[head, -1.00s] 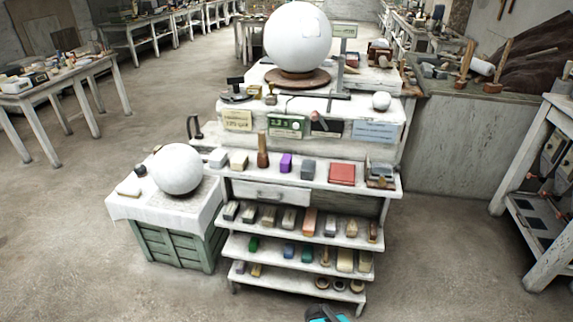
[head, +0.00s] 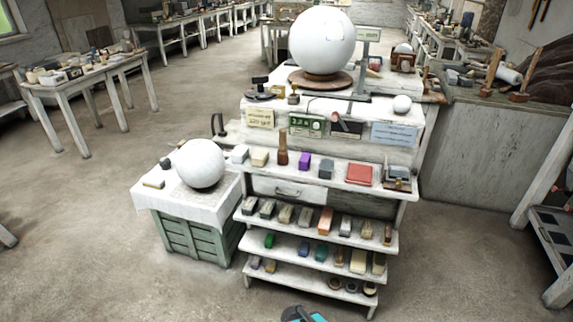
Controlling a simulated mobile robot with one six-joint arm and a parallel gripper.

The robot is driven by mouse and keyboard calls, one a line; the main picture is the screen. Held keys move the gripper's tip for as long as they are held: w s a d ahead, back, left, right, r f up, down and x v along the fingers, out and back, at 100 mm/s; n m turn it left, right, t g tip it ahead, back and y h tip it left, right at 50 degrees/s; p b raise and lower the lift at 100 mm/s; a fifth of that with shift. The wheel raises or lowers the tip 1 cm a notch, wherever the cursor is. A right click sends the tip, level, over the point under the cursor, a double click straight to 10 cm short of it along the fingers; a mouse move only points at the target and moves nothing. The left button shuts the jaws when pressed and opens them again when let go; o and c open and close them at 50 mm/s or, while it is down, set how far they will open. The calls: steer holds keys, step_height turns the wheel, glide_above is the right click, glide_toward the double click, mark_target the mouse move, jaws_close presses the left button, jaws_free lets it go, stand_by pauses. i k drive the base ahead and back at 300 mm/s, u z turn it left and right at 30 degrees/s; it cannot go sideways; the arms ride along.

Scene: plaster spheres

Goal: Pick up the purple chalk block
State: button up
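The purple chalk block (head: 304,161) stands on the upper open shelf (head: 337,176) of the white stepped stand. A brown wooden-handled tool (head: 283,146) is to its left and a grey block (head: 326,168) to its right, both apart from it. A dark and teal part of my arm (head: 303,314) shows at the bottom edge, below the stand and well away from the block. The fingertips cannot be made out, so whether the gripper is open or shut is hidden.
A red block (head: 359,174) and a small metal device (head: 397,177) stand farther right on that shelf. Lower shelves hold several blocks. A white sphere (head: 200,163) sits on a green crate (head: 190,235) at left. The floor in front is clear.

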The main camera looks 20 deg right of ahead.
mark_target(304, 161)
steer(key=z, duration=0.5)
steer(key=k, duration=0.15)
steer(key=u, duration=3.15)
steer(key=k, duration=0.3)
steer(key=u, duration=1.7)
steer(key=k, duration=1.2)
steer(key=z, duration=0.35)
